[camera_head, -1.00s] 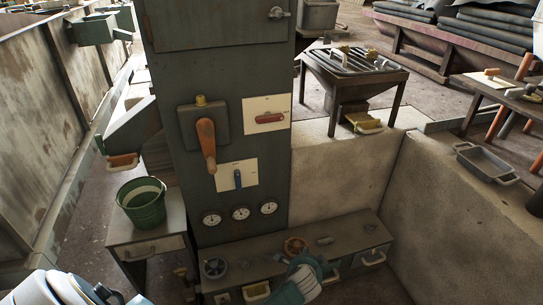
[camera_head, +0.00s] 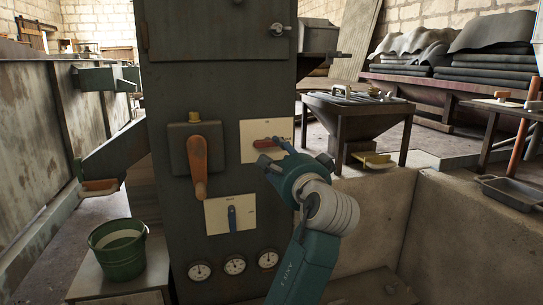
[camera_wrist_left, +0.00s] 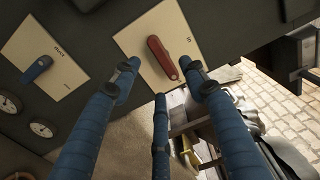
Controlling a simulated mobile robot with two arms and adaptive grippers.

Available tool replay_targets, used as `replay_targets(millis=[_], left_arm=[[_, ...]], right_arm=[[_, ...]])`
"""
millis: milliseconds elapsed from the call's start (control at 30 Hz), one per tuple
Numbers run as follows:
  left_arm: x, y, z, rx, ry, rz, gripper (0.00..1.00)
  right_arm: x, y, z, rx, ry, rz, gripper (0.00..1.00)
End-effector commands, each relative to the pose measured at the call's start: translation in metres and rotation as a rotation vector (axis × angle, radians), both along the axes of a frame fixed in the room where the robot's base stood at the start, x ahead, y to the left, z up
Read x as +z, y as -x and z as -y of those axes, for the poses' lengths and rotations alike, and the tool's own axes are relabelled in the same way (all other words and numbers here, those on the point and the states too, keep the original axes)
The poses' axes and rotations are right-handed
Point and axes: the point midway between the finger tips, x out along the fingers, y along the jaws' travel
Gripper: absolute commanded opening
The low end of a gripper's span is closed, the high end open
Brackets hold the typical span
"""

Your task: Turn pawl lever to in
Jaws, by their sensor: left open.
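A red lever (camera_head: 266,142) is on a cream plate (camera_head: 248,150) on the front of the dark cabinet. Its right part is hidden behind my left gripper in the head view. In the wrist view the red lever (camera_wrist_left: 163,58) lies tilted on its plate, near a small label at the plate's right edge. I cannot read the labels surely enough to tell which lever is the pawl lever. My left gripper (camera_head: 272,154) is open, its fingers spread in front of the red lever, apparently apart from it. A blue lever (camera_head: 232,218) stands upright on a lower plate. My right gripper is out of view.
An orange-handled lever (camera_head: 199,165) is left of the red one. Three gauges (camera_head: 235,265) are below the blue lever. A green bucket (camera_head: 120,250) stands at the left. A dark table (camera_head: 362,108) and a low concrete wall (camera_head: 470,235) are at the right.

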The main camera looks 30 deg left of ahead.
Motion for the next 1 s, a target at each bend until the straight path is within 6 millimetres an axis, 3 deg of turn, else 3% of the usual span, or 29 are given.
replay_targets(millis=[300, 700, 767, 933, 1000], left_arm=[[-0.002, -0.033, -0.039, 0.000, -0.001, -0.001, 0.44], [-0.001, -0.040, -0.046, -0.001, 0.001, 0.001, 0.44], [-0.001, -0.040, -0.046, -0.001, 0.001, 0.000, 0.36], [-0.001, -0.040, -0.046, -0.002, 0.001, -0.001, 0.02], [-0.001, -0.040, -0.046, -0.002, 0.001, -0.001, 0.00]], right_arm=[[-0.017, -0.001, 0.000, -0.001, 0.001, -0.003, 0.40], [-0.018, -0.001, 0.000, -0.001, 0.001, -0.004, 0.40], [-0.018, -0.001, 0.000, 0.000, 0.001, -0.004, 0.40], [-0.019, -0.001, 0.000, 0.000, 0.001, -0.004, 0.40], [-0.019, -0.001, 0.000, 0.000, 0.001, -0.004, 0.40]])
